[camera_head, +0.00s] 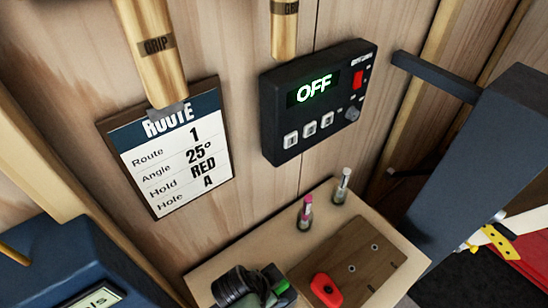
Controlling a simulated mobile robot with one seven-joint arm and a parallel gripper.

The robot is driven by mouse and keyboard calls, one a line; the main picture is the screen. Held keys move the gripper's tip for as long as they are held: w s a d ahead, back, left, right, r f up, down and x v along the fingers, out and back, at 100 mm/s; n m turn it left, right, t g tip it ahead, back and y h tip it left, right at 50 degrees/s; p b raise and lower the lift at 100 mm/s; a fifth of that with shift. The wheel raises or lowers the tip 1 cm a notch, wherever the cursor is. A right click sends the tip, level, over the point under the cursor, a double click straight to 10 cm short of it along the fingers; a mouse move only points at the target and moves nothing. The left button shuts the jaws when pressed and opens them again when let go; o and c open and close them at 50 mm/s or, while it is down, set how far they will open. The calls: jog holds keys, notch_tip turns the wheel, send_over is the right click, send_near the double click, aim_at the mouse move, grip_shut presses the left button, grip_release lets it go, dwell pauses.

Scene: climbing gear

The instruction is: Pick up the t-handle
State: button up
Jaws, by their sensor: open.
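I cannot make out a clear t-handle in the head view. Two small upright pieces stand on the wooden shelf (212,278): a pink-topped one (306,211) and a pale metal one (342,187) behind it to the right. From this angle I cannot tell whether either is the t-handle. A brown board (384,262) with several small round holes or inserts lies in front of them, with a red piece (325,290) on it. My gripper is not in view.
A black and green item (250,287) lies at the shelf's front left. A control box (314,100) reading OFF and a route card (172,155) are on the wooden wall. Wooden GRIP bars (155,45) hang above. A dark panel (480,150) stands right; a blue box (85,265) lower left.

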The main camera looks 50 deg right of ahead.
grip_shut()
dwell(0.3)
jog(key=shift+r, duration=0.1)
notch_tip(320, 180, up, 18)
dwell(0.8)
